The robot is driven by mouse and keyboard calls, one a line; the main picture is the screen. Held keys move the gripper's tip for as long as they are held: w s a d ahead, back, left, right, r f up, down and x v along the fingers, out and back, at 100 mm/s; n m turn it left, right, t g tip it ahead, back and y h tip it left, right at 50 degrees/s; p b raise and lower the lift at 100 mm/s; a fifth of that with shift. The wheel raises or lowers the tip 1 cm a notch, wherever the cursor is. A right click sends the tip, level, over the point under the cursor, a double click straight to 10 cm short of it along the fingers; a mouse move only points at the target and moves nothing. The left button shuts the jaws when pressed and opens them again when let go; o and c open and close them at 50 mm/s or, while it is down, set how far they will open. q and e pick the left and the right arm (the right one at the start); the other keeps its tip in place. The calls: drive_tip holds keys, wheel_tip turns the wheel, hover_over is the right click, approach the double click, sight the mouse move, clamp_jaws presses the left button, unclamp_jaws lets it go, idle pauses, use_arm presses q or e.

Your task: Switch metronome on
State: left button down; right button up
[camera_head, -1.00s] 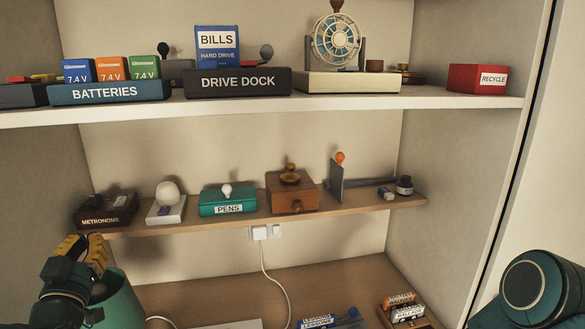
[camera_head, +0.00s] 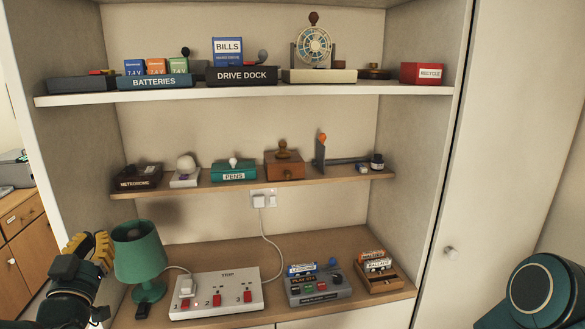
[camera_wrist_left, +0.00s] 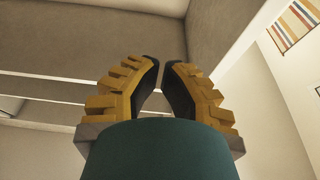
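The metronome (camera_head: 138,184) is a dark brown box labelled METRONOME at the left end of the middle shelf. Small parts sit on its top, too small to make out; I cannot tell its switch. My left gripper (camera_head: 92,240), with yellow ridged fingers, is at the lower left, below and left of the metronome and apart from it. In the left wrist view (camera_wrist_left: 160,62) its fingertips lean close together with nothing between them. The metronome does not show there. My right gripper is out of view; only part of my right arm shows at the lower right.
A green lamp (camera_head: 139,252) stands close to my left gripper. A white power strip (camera_head: 243,289) and a grey device (camera_head: 320,292) lie on the desk. A white lamp (camera_head: 185,172) and the PENS box (camera_head: 234,171) stand right of the metronome. The upper shelf (camera_head: 70,100) overhangs.

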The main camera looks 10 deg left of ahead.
use_arm(q)
drive_tip(key=w+d+f+g+h, duration=0.2)
drive_tip(key=w+d+f, duration=0.15)
drive_tip(key=f, duration=0.45)
drive_tip(key=w+d+f+g+h, duration=0.2)
drive_tip(key=w+d+f+g, duration=0.15)
drive_tip(key=f, duration=0.45)
drive_tip(key=s+d+f+m+g+h+b, duration=0.1)
drive_tip(key=s+d+f+g, duration=0.1)
drive_tip(key=d+f, duration=0.4)
drive_tip(key=s+d+f+g+h+b, duration=0.15)
drive_tip(key=d+f, duration=0.25)
drive_tip(key=f, duration=0.4)
drive_tip(key=s+d+f+g+h, duration=0.3)
drive_tip(key=s+d+f+g, duration=0.6)
drive_tip(key=s+d+f, duration=0.5)
wheel_tip(320, 180, down, 4)
drive_tip(key=shift+d+r+m+h, duration=0.25)
drive_tip(key=shift+d+m+h, duration=0.1)
drive_tip(key=shift+d, duration=0.25)
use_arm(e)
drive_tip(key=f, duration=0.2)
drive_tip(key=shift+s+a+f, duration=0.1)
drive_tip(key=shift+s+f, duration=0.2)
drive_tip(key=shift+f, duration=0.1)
use_arm(q)
drive_tip(key=shift+g, duration=0.3)
